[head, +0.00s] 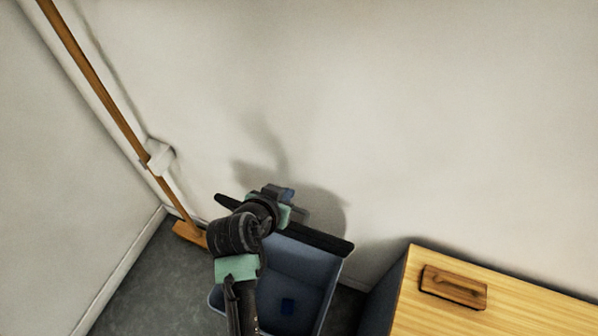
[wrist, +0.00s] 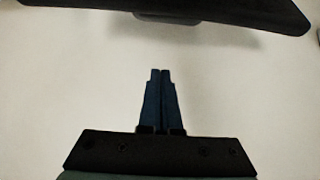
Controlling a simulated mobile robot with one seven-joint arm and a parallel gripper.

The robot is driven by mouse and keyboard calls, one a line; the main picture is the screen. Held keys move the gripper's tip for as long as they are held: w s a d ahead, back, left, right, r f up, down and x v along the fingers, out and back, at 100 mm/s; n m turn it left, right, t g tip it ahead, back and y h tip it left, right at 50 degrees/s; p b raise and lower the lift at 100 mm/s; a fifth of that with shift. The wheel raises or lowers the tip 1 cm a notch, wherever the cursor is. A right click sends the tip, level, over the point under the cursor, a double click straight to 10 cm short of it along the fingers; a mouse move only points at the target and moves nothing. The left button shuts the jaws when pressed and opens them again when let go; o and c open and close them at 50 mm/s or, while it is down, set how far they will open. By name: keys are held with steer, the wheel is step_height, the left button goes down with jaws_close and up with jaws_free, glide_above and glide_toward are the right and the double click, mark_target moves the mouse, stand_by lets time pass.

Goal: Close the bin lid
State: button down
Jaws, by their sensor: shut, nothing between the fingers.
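The bin (head: 305,262) is a blue-grey tub on the floor against the wall, open at the top. Its dark lid (head: 320,238) stands raised along the bin's wall side, seen nearly edge-on. My gripper (head: 284,193) is by the lid's upper edge, and my arm covers part of the lid and bin. In the wrist view the gripper (wrist: 161,72) is shut and empty, its blue fingers together against a pale wall. A dark edge, likely the lid (wrist: 225,10), crosses the top of that view, apart from the fingers. I cannot tell whether my wrist touches the lid.
A broom (head: 110,105) leans in the left corner. Grey floor (head: 155,285) is clear left of the bin.

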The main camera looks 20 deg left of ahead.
steer(key=w+f, duration=0.1)
steer(key=f, duration=0.2)
steer(key=w+f, duration=0.1)
steer(key=f, duration=0.1)
steer(key=w+f, duration=0.1)
steer(key=f, duration=0.2)
steer(key=shift+w+d+f, duration=0.1)
steer(key=shift+w+f, duration=0.1)
steer(key=shift+f, duration=0.15)
steer(key=shift+f, duration=0.1)
stand_by(0.3)
